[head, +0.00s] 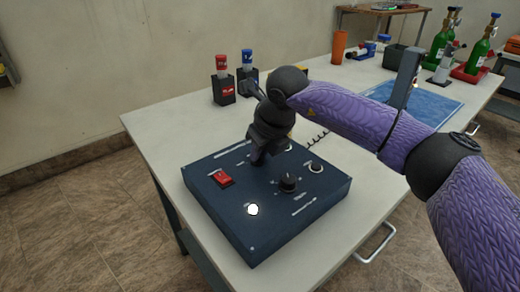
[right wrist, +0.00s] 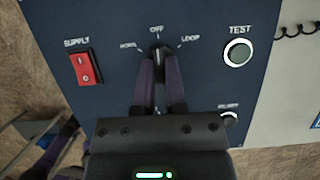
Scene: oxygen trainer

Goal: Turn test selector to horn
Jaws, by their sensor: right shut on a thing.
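The test selector (right wrist: 158,52) is a small dark knob on the blue panel, with HORN, OFF and LOOP marked around it. In the right wrist view its top end shows between my fingertips and its pointer seems to be about at OFF. My right gripper (right wrist: 159,58) is shut on the knob, with a finger on each side. In the head view my right gripper (head: 258,159) reaches down onto the blue trainer box (head: 225,215) and hides the selector. My left gripper is not in view.
A red supply switch (right wrist: 84,68) is left of the selector; a white-ringed TEST button (right wrist: 238,52) is to its right. A black knob (head: 288,182) and a lit white lamp (head: 252,209) are nearer. Red and blue-capped items (head: 222,80) stand behind the box on the white table (head: 165,120).

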